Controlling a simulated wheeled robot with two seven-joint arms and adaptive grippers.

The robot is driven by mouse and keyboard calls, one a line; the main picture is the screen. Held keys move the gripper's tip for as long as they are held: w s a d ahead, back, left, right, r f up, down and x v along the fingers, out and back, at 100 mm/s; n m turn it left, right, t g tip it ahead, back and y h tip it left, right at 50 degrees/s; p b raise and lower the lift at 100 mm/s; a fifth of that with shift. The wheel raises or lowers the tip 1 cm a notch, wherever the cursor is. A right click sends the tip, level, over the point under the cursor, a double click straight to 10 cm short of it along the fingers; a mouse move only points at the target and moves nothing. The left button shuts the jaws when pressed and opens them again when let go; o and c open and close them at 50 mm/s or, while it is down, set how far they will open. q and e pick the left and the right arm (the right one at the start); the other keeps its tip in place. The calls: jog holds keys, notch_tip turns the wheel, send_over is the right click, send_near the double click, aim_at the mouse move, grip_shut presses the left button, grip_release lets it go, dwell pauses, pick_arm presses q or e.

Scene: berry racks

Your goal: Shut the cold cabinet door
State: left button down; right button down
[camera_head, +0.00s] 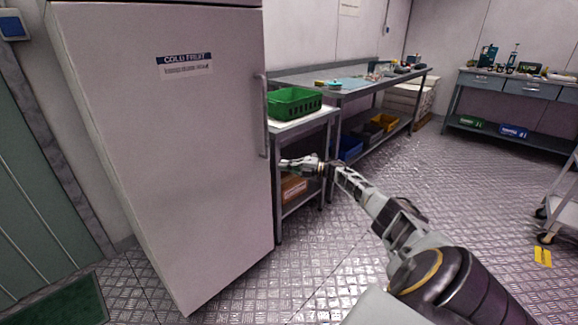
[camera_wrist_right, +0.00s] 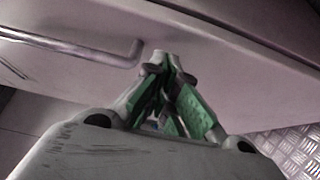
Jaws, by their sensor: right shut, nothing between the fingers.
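The cold cabinet door (camera_head: 165,130) is a large pale panel with a blue and white "COLD FRUIT" label, at the left of the head view. Its vertical bar handle (camera_head: 264,115) is near the right edge, and the handle also shows in the right wrist view (camera_wrist_right: 105,55). I cannot tell how far the door stands from its frame. My right gripper (camera_head: 283,163) is shut and empty, just right of the door's edge and a little below the handle. In the right wrist view its fingertips (camera_wrist_right: 166,60) point at the pale panel, beside the handle's end. My left gripper is out of view.
A green crate (camera_head: 294,103) stands on a metal table right of the cabinet, with a longer bench behind. Another bench (camera_head: 520,85) is at the far right, and a white trolley (camera_head: 562,215) at the right edge. The metal floor (camera_head: 300,290) in front is clear.

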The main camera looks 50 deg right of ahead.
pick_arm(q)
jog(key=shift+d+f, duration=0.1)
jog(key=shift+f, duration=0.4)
pick_arm(e)
jog(key=shift+s+d, duration=0.25)
jog(key=shift+d, duration=0.85)
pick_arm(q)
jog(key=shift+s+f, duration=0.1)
pick_arm(e)
jog(key=shift+a, duration=0.1)
